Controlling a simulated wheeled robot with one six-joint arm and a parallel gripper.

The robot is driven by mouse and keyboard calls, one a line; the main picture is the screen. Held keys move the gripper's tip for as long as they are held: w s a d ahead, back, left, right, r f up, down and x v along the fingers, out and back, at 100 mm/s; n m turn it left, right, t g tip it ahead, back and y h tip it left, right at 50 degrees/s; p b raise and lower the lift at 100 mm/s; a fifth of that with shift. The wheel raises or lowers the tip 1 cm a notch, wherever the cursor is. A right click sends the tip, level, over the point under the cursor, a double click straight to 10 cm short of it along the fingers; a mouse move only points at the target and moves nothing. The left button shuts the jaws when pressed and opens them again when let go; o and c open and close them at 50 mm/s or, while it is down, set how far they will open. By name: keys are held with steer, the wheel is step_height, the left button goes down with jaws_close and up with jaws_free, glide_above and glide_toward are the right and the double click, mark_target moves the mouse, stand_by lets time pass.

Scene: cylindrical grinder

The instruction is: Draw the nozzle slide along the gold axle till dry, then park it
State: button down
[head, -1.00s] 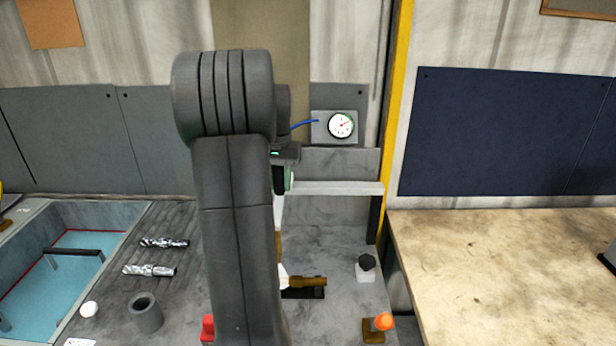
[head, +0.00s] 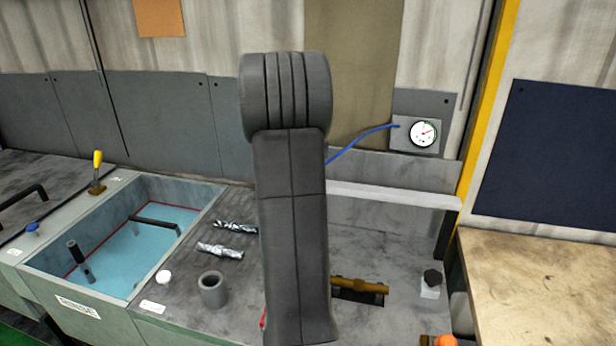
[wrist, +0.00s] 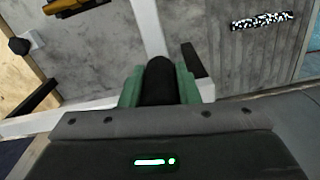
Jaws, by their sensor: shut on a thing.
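In the wrist view, my gripper (wrist: 160,88) is shut, its green pads on either side of the dark round grip of the nozzle slide (wrist: 159,82). A pale bar (wrist: 150,28) runs away beyond the grip. The gold axle (head: 360,286) lies over a dark slot in the machine's grey top in the head view. Its left part is behind my arm. A gold part also shows at the top left of the wrist view (wrist: 75,6), apart from my gripper. In the head view my arm hides the gripper and the nozzle slide.
A gauge (head: 423,133) with a blue hose (head: 362,142) is on the back panel. A black knob on a white block (head: 430,288) stands right of the axle. Left are silver fluted pieces (head: 220,251), a grey cup (head: 212,290), a white ball (head: 163,277) and a blue-floored tank (head: 118,270).

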steer(key=shift+w+a+r, duration=0.1)
steer(key=c, duration=1.1)
jaws_free()
steer(key=shift+a, duration=0.2)
steer(key=shift+d, duration=0.1)
step_height(320, 180, up, 14)
steer(key=shift+f+b, duration=0.15)
steer(key=shift+b, duration=0.45)
step_height(320, 180, down, 14)
steer(key=shift+r+p, duration=0.1)
steer(key=shift+p, duration=0.55)
steer(key=shift+d, duration=0.2)
